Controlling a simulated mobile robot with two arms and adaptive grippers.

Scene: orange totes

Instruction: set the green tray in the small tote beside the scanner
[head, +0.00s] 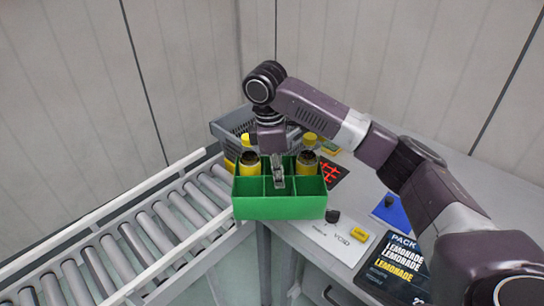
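The green tray (280,208) is in the middle of the head view, divided into compartments. Two bottles with yellow labels and dark contents stand in its back compartments, a left bottle (249,163) and a right bottle (307,164). My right gripper (278,182) reaches down from above and appears shut on the tray's middle divider. The tray appears raised above the gap between conveyor and counter. A grey tote (228,124) stands behind it, partly hidden by the tray and my arm. A black panel with red lines (333,173), possibly the scanner, lies to the right. My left gripper is not in view.
A roller conveyor (150,226) runs along the left. The counter at right holds a panel with a VOID label (341,238), a black knob (333,215), a blue item (392,211) and a PACK LEMONADE screen (398,268). Walls close off the back.

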